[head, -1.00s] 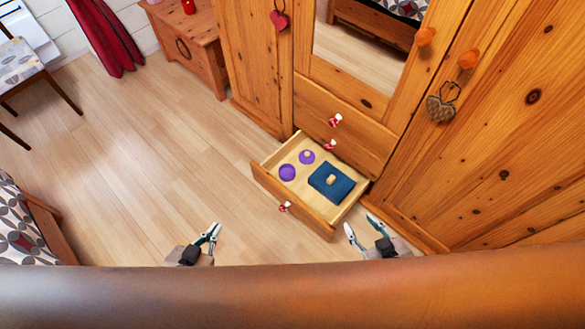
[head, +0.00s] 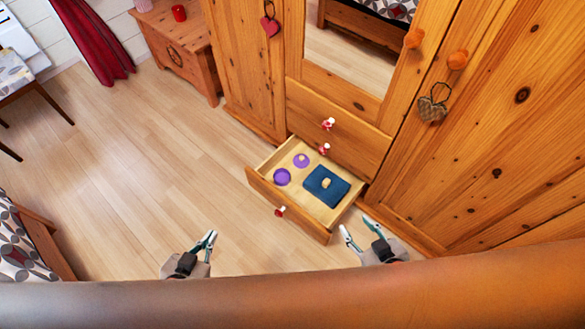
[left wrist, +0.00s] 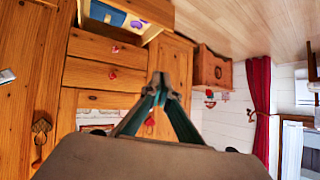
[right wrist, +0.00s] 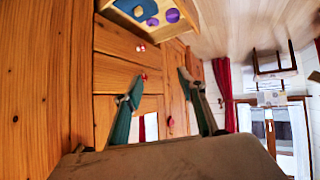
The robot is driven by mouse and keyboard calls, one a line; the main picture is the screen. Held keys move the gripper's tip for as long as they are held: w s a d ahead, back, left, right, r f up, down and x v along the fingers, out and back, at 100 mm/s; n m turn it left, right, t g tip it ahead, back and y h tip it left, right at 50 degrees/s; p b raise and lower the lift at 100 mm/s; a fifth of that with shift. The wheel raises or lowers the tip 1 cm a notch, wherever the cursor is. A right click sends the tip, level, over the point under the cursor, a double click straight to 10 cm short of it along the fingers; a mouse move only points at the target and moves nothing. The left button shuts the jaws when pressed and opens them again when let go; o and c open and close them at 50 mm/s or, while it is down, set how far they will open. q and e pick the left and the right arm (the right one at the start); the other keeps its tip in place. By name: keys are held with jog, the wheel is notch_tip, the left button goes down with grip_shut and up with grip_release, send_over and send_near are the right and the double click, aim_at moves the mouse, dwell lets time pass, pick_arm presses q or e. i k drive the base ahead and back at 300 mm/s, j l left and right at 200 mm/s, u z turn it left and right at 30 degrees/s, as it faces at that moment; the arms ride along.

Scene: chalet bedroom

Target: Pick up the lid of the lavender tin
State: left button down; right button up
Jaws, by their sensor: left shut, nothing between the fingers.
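A round purple lid with a small pale knob (head: 301,161) lies flat in the open drawer (head: 260,185), near its back left. A round purple tin (head: 282,177) sits in front of it, apart from the lid. My left gripper (head: 211,237) is shut and empty, in the air to the left of the drawer; its fingertips meet in the left wrist view (left wrist: 159,83). My right gripper (head: 356,228) is open and empty, just to the right of the drawer's front corner. Its fingers are spread in the right wrist view (right wrist: 158,82).
A dark blue flat item with a pale knob (head: 326,186) fills the drawer's right side. The drawer sticks out of a wooden wardrobe (head: 450,150), which rises on the right. A wooden chest (head: 175,60) stands beyond. The floor (head: 150,170) left of the drawer is clear.

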aim_at(301, 161)
jog(key=i+j, duration=0.55)
jog(key=i+j+z, duration=0.15)
jog(key=j+z, duration=0.15)
jog(key=z, duration=0.15)
jog(key=i+j+z, duration=0.1)
jog(key=j+z, duration=0.2)
jog(key=z, duration=1.2)
